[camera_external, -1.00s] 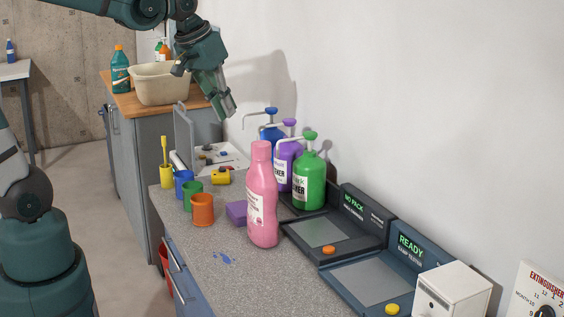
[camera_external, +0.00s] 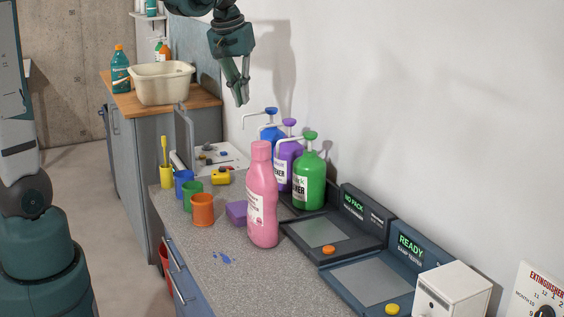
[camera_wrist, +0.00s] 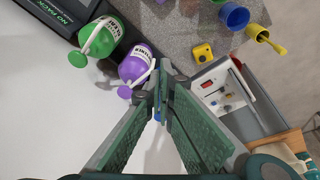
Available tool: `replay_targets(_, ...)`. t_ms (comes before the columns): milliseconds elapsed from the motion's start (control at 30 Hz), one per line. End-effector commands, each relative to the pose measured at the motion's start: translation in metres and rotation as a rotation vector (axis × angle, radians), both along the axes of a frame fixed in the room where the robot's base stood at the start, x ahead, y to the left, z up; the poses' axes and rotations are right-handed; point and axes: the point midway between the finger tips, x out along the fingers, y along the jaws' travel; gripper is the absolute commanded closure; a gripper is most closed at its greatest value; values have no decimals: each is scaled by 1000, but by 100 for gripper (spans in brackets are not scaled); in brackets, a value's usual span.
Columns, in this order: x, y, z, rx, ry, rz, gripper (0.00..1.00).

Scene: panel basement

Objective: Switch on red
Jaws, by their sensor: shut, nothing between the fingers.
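A white panel (camera_external: 232,160) with small coloured parts lies at the back of the grey counter, beside an upright grey lid (camera_external: 184,135). In the wrist view the panel (camera_wrist: 238,88) is right of my fingers, with a red part (camera_wrist: 207,84) and a blue part (camera_wrist: 228,107). These parts are too small to tell whether any is on. My gripper (camera_external: 241,100) is shut and empty, pointing down, high above the counter near the pump bottles. In the wrist view its fingers (camera_wrist: 161,95) cover part of the scene below.
Blue (camera_external: 269,133), purple (camera_external: 287,160) and green (camera_external: 309,178) pump bottles stand against the wall. A pink bottle (camera_external: 262,205) stands in front of them. Small cups, including an orange one (camera_external: 202,210), line the left edge. Two dark testers (camera_external: 340,235) lie at right.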

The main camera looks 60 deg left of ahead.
Motion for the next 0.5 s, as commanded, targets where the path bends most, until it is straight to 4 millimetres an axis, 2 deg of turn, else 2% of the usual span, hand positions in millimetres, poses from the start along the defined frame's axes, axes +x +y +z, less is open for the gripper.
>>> replay_targets(500, 38, 78, -24, -41, 70, 186, 100)
